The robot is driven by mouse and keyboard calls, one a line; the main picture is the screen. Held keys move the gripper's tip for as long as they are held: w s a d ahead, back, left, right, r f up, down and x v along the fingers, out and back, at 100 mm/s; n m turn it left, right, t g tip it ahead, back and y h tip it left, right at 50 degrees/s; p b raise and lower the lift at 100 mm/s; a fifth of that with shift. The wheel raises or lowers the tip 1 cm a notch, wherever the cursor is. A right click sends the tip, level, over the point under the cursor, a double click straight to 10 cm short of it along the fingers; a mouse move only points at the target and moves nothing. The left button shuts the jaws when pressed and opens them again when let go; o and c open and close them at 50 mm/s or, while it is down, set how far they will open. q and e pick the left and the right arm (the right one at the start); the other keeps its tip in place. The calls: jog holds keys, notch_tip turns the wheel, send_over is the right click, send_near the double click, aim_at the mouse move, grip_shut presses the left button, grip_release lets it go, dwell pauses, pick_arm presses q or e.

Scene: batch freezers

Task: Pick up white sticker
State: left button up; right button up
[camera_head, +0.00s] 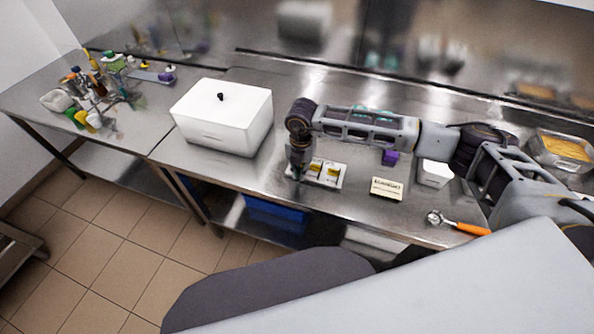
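My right arm reaches in from the right, and its gripper (298,172) points down over the left end of a small white tray (341,182) on the steel counter. The tray holds small pieces, some of them yellow (332,172). The gripper hides the tray's left end, so I cannot tell whether it touches or holds anything there. Its fingers are too small and dark to show whether they are open or shut. No white sticker can be made out clearly; it may be in the tray. My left gripper is not in view.
A cream card with dark print (387,188), a purple block (390,157), a white box (434,173) and an orange-handled tool (460,225) lie right of the tray. A large lidded white box (222,117) stands left. Bare counter lies between it and the tray.

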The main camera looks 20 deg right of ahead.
dwell(0.3)
grip_shut()
jog(key=shift+r, duration=0.15)
notch_tip(320, 180, up, 10)
jog(key=b, duration=0.1)
dwell(0.6)
jog(key=shift+r+p, duration=1)
jog(key=shift+r, duration=1.95)
dwell(1.3)
